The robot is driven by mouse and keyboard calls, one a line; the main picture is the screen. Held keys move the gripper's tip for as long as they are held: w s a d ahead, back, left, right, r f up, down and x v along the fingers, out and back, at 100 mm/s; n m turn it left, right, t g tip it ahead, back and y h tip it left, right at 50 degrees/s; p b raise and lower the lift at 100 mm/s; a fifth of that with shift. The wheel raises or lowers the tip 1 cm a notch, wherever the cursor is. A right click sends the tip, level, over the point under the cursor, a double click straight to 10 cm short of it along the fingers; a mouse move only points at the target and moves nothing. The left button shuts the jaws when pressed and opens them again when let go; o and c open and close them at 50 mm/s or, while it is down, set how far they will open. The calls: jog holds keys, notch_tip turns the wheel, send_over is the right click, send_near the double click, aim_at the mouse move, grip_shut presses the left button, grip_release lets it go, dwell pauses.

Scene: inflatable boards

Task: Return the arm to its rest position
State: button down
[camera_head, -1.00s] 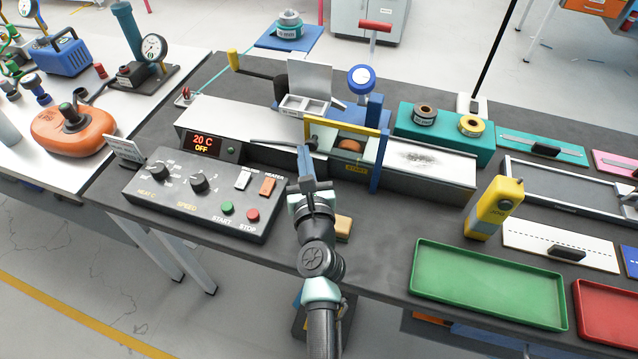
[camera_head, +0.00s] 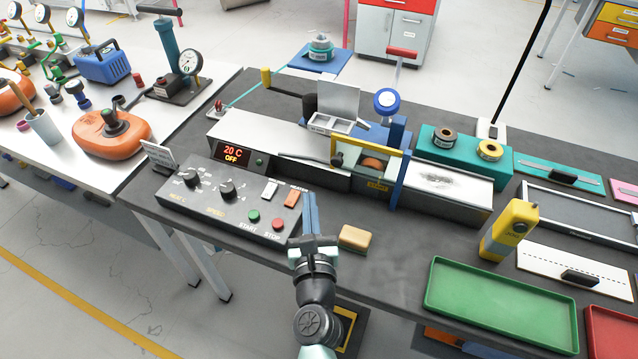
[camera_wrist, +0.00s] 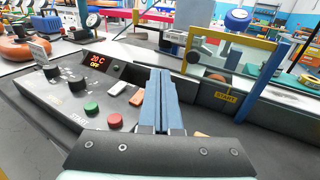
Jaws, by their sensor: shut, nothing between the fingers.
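My gripper (camera_head: 310,198) is shut and empty, its two blue fingers pressed together. It is above the front edge of the dark bench (camera_head: 380,262), just right of the control panel (camera_head: 222,205) with its START and STOP buttons. In the wrist view my gripper (camera_wrist: 167,75) points toward the long grey machine (camera_wrist: 262,100) behind the panel. The panel's display reads 20 C OFF. My arm comes up from the bottom of the head view, with its lower part cut off by the frame.
A tan block (camera_head: 354,237) lies on the bench just right of my gripper. A yellow handheld device (camera_head: 510,230) stands farther right, near a green tray (camera_head: 500,305). The yellow-framed guard (camera_head: 366,150) stands behind. Bare bench lies between block and tray.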

jog(key=s+a, duration=0.2)
jog(key=s, duration=0.2)
notch_tip(320, 180, up, 31)
jog(key=w+n+t+y+p, duration=0.1)
jog(key=n+t+y, duration=0.1)
jog(key=n, duration=0.8)
jog(key=w+n+t+y, duration=0.1)
jog(key=w+n+t, duration=0.15)
jog(key=n, duration=0.65)
jog(key=s+d+r+n+t+h, duration=0.2)
jog(key=s+r+n, duration=0.5)
jog(key=r, duration=0.6)
jog(key=s+d+r+n+t+h, duration=0.3)
jog(key=s+r+n, duration=0.5)
jog(key=r, duration=0.5)
jog(key=shift+s+d+t, duration=0.2)
jog(key=shift+d+t, duration=0.15)
jog(key=shift+d, duration=0.4)
jog(key=shift+d, duration=0.15)
